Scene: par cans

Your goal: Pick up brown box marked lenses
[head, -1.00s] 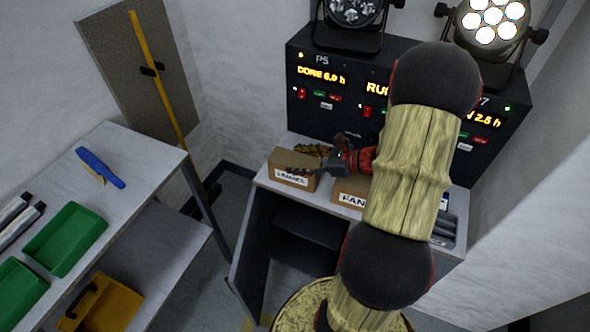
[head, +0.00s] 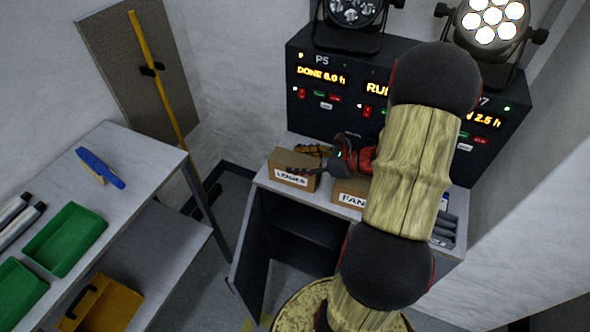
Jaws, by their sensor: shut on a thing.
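The brown box marked lenses (head: 290,176) sits on the left end of the grey bench top under the dark control panel. Its white label faces me. My gripper (head: 309,160) reaches in from the right at the box's upper edge, its fingers shut on the box. The far finger and the box's back side are partly hidden. The box appears to rest on the bench.
A second brown box with a partly hidden label, "FAN" (head: 349,199), stands close on the right. The dark panel (head: 330,110) with lamps above rises behind. A side table (head: 140,160) with green trays stands left, with a floor gap between.

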